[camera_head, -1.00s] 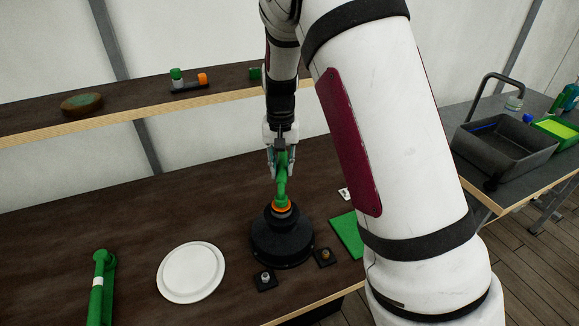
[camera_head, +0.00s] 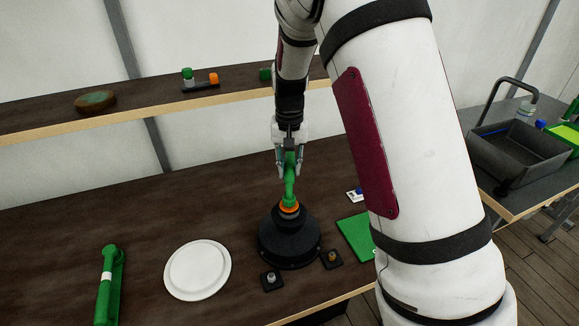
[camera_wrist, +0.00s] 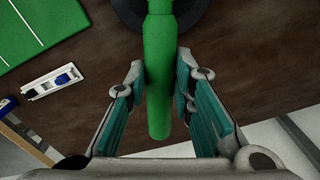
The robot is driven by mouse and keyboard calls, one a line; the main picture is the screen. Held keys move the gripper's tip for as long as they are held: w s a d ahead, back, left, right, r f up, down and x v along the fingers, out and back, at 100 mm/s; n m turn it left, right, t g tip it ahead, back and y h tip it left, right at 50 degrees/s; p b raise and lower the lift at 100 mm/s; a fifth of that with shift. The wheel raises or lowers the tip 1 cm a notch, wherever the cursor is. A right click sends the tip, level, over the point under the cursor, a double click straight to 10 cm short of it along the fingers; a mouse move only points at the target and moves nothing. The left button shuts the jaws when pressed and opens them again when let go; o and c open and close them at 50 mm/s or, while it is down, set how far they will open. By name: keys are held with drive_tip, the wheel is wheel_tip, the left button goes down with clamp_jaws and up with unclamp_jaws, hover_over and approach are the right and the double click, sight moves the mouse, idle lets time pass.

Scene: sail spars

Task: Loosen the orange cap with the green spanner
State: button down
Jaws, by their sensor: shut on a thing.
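My gripper (camera_head: 290,172) is shut on the green spanner (camera_head: 289,190), above the bench. The spanner's lower end meets the orange cap (camera_head: 289,209) on top of a black round stepped base (camera_head: 290,250). In the wrist view the green handle (camera_wrist: 159,70) runs between my fingertips (camera_wrist: 160,72), and the black base shows only in part at the top edge. The orange cap is hidden there. In the head view the spanner's jaw hides part of the cap, so I cannot tell how fully it is seated.
A second green tool with a white band (camera_head: 108,285) lies at the left of the bench, beside a white plate (camera_head: 197,270). Small dark blocks (camera_head: 271,281) sit before the base. A green board (camera_head: 356,237) lies to its right. A shelf (camera_head: 140,112) runs behind.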

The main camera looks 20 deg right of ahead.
drive_tip(key=shift+r, duration=0.65)
drive_tip(key=shift+r+p, duration=0.35)
drive_tip(key=shift+r, duration=2.1)
drive_tip(key=shift+f, duration=0.1)
